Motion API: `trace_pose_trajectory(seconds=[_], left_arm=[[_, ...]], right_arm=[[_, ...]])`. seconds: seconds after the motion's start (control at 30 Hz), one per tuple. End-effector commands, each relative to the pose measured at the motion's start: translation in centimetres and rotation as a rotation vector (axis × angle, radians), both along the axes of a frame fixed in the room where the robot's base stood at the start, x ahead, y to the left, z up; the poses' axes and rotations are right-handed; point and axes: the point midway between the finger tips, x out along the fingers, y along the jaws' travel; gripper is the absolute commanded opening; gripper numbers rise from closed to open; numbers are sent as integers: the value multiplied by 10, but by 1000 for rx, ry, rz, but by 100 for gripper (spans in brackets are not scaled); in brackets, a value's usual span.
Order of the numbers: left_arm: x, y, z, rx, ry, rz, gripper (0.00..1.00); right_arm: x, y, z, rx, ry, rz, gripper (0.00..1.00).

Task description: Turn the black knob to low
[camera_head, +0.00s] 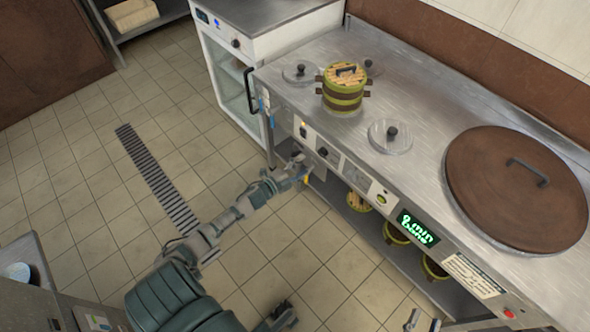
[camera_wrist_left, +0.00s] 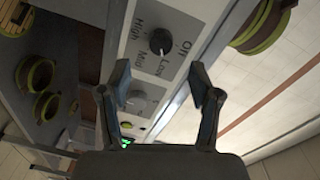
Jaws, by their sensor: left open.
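In the left wrist view a round black knob (camera_wrist_left: 159,40) sits on a pale panel marked High, Mid, Low and Off. A small pale mark shows on its lower edge, on the side of the Low label; I cannot tell its exact setting. My left gripper (camera_wrist_left: 160,78) is open and empty, its two fingers apart, with the knob beyond the gap between the tips. My right gripper (camera_head: 424,321) shows only as two separated fingertips at the bottom edge.
The steel stove top (camera_head: 415,90) bears a green banded pot (camera_head: 342,98), glass lids (camera_head: 390,136) and a big brown lid (camera_head: 515,190). Pots stand on the shelf below. A glass-door cabinet (camera_head: 228,85) adjoins the stove.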

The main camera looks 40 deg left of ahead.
Motion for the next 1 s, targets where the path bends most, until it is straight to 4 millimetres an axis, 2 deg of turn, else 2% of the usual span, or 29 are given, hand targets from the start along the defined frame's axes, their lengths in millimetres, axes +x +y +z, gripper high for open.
trace_pose_trajectory(seconds=[0.1,0.27,0.83,0.93,1.0], left_arm=[[-20,3,-1,0,2,0,63],[-32,5,1,0,1,1,63],[-33,5,1,-1,0,1,63],[-36,-6,-1,-27,3,-7,63],[-44,-29,-2,-87,7,-21,63]], right_arm=[[0,0,0,0,0,0,40],[1,-1,0,1,1,-1,40],[2,0,-1,-1,3,-1,40],[0,0,0,1,0,0,40],[0,0,0,1,0,0,40]])
